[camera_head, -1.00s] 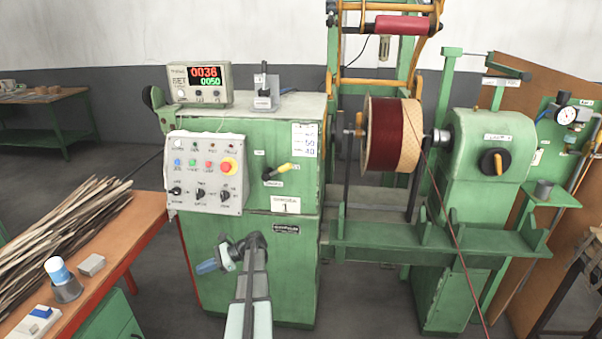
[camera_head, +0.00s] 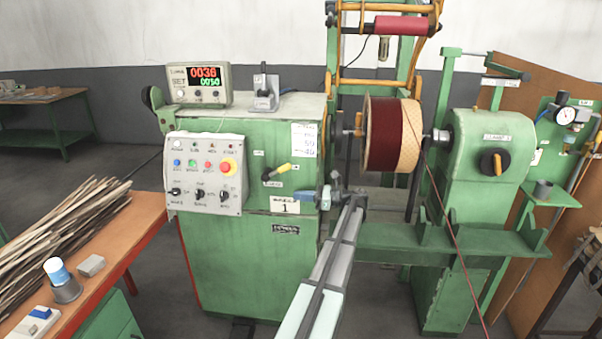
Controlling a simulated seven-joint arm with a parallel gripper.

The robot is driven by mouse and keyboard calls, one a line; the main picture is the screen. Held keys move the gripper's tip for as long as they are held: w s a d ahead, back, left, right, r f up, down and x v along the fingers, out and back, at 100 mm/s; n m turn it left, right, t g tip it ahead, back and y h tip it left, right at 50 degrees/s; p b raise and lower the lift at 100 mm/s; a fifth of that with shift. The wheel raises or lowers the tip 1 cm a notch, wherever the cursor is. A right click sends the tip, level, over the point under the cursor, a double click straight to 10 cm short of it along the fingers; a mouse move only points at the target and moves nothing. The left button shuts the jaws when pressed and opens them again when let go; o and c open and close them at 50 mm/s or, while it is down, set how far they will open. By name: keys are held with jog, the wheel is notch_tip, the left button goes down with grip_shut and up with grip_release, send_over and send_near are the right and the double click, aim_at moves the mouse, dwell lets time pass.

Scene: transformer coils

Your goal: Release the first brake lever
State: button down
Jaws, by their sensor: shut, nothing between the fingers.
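A lever with a yellow grip and a black hub (camera_head: 277,173) sits on the front of the green winding machine (camera_head: 245,255), tilted up to the right. A small grey device with an upright lever (camera_head: 265,93) stands on top of the machine. Which of them is the first brake lever I cannot tell. My gripper (camera_head: 326,197) is in front of the machine's right edge, right of the yellow-gripped lever and apart from it. It is shut and empty. Its fingers are small and hard to make out.
A control panel (camera_head: 205,172) with buttons and knobs is left of the yellow-gripped lever. A spool of dark red wire (camera_head: 385,135) is right of my gripper. A bench with sticks (camera_head: 120,238) stands at the left. The floor before the machine is clear.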

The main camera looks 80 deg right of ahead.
jog(key=s+d+r+m+h, duration=0.1)
jog(key=s, duration=0.5)
jog(key=s+d+r+m+h, duration=0.1)
jog(key=s+d+r, duration=0.1)
jog(key=s, duration=0.3)
jog(key=shift+s+r+m, duration=0.3)
jog(key=shift+s, duration=0.05)
jog(key=shift+w, duration=0.1)
jog(key=shift+w+d+r, duration=0.35)
jog(key=shift+w+r, duration=0.2)
jog(key=shift+w, duration=1.5)
jog(key=shift+w+d+r, duration=0.35)
jog(key=shift+w+r, duration=0.25)
jog(key=shift+w, duration=1.5)
jog(key=shift+w+d+r, duration=0.35)
jog(key=shift+w+r, duration=0.2)
jog(key=shift+w, duration=1.5)
jog(key=shift+r, duration=0.15)
